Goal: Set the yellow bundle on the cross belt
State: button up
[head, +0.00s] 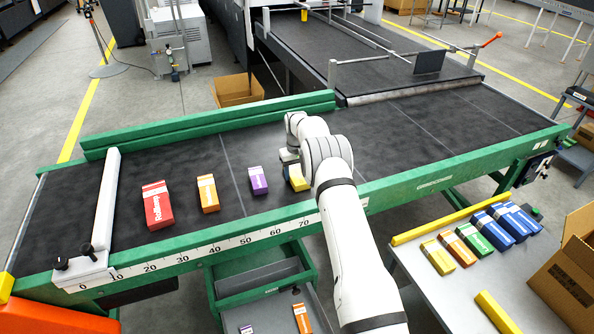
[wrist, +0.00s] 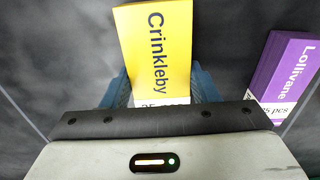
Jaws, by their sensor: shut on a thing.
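The yellow bundle (head: 298,178), printed "Crinkleby", is at the cross belt (head: 400,135), right of the purple bundle. In the wrist view the yellow bundle (wrist: 158,50) lies between the blue fingers of my gripper (wrist: 160,88), which is shut on it. In the head view my gripper (head: 291,165) is partly hidden behind my arm. The bundle appears at or just above the belt surface; I cannot tell whether it touches.
A purple bundle (head: 258,181), an orange bundle (head: 208,194) and a red bundle (head: 157,205) stand on the belt to the left. A green rail (head: 210,124) runs along the back. Several bundles, one yellow (head: 438,257), lie on the side table. The belt's right part is clear.

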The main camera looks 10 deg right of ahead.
aim_at(297, 173)
jog(key=shift+f+b, duration=0.2)
jog(key=shift+b, duration=0.1)
jog(key=o, duration=1)
jog(key=shift+r, duration=0.1)
jog(key=shift+o, duration=0.2)
jog(key=s+r+b, duration=0.1)
jog(key=s+r, duration=0.3)
jog(key=r, duration=0.8)
jog(key=s+r+b, duration=0.1)
jog(key=s+r, duration=0.3)
jog(key=r, duration=0.9)
jog(key=s+r+m+t, duration=0.1)
jog(key=s+r, duration=0.2)
jog(key=s, duration=0.3)
jog(key=s+r+t, duration=0.1)
jog(key=s+r, duration=0.3)
jog(key=s, duration=0.3)
jog(key=s+f, duration=0.2)
jog(key=s, duration=1.2)
jog(key=s+f+m+t, duration=0.1)
jog(key=s+f, duration=0.1)
jog(key=s, duration=1.3)
jog(key=shift+s+f, duration=0.2)
jog(key=shift+f, duration=0.2)
